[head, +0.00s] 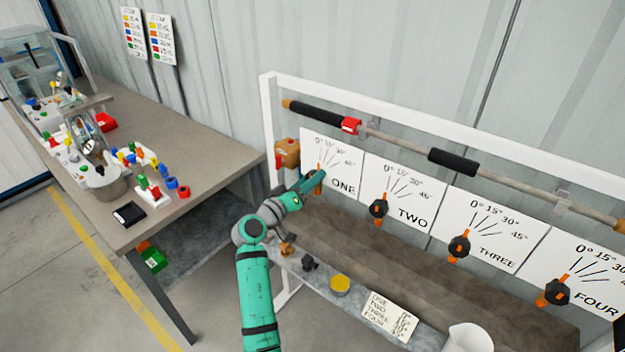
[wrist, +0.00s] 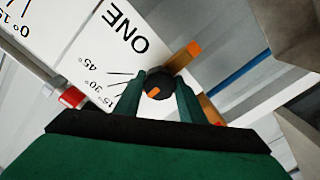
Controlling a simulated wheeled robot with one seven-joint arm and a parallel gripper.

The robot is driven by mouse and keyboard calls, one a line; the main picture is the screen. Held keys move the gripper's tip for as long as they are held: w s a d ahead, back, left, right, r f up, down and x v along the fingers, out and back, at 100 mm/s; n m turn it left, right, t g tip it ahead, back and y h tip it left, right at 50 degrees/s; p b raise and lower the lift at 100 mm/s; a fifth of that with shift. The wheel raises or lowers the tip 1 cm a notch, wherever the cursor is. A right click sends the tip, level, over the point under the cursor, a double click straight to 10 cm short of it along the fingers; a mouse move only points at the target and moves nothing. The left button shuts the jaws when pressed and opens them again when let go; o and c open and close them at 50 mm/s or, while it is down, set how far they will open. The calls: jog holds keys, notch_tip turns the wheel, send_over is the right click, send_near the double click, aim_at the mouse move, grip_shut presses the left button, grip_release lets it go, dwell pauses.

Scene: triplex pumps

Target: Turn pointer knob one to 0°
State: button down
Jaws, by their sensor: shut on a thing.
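Pointer knob one is dark with orange parts; in the wrist view the knob (wrist: 160,80) sits between my two green fingers. My gripper (wrist: 158,98) is shut on it. In the head view my gripper (head: 312,182) covers most of the knob, and an orange part (head: 319,173) shows upright at the fingertips. The panel marked ONE (head: 343,168) has lines at 0°, 15°, 30° and 45°. The exact angle of the pointer is hard to tell because my fingers hide part of it.
Panels TWO (head: 402,195), THREE (head: 490,230) and FOUR (head: 585,275) stand to the right, each with its own dark and orange knob. A rod with black grips (head: 453,161) runs above. A bench (head: 215,150) with bottles stands left. A white jug (head: 468,338) stands below.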

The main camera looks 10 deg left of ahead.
jog(key=c, duration=1.2)
grip_release()
jog(key=shift+d+f, duration=0.2)
jog(key=shift+s+a, duration=0.15)
jog(key=v, duration=1)
jog(key=shift+s+a, duration=0.1)
jog(key=shift+s, duration=0.15)
jog(key=shift+w, duration=0.1)
